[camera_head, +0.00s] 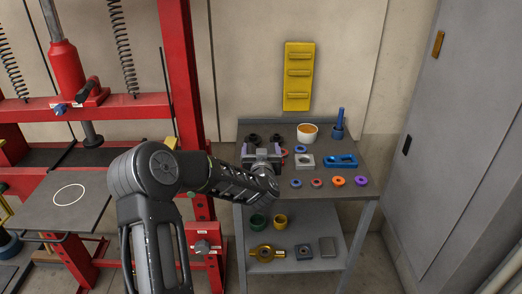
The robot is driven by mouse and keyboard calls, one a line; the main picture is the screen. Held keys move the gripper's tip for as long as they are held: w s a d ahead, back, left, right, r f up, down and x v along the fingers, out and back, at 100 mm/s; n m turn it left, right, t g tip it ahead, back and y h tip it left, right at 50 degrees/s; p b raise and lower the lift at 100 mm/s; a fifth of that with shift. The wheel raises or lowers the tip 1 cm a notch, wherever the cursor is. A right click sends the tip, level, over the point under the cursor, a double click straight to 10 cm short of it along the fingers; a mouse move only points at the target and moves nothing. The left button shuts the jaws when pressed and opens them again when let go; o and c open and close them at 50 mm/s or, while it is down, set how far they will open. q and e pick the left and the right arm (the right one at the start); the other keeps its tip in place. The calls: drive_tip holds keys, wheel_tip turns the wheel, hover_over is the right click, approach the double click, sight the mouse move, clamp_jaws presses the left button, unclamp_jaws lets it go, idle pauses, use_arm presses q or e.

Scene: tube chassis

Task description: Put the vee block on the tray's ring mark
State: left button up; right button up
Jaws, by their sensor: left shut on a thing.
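My left gripper (262,153) is over the left part of the grey bench top (335,186), shut on a block that I take to be the vee block. The gripper and wrist hide most of that block, so its shape and whether it touches the bench cannot be told. The dark grey tray (45,217) is at the far left, in front of the red press. Its white ring mark (57,202) is visible and the area inside it is bare. My right gripper is not in view.
A pierced light grey block (304,161), a blue clamp-like part (341,160), an orange-filled cup (307,132) and several coloured rings share the bench top. The red press post (184,75) stands between bench and tray. A grey cabinet (450,120) is at right.

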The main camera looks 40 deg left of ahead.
use_arm(q)
drive_tip(key=shift+r, duration=0.2)
drive_tip(key=s+d+f+m+t+h, duration=0.1)
drive_tip(key=d+h, duration=0.4)
drive_tip(key=d, duration=1)
drive_tip(key=s+d+f+m+t+h, duration=0.2)
drive_tip(key=d+m, duration=0.4)
drive_tip(key=d, duration=0.9)
drive_tip(key=s+h, duration=0.1)
drive_tip(key=h, duration=0.1)
drive_tip(key=shift+s+f+h, duration=0.35)
drive_tip(key=shift+h, duration=0.05)
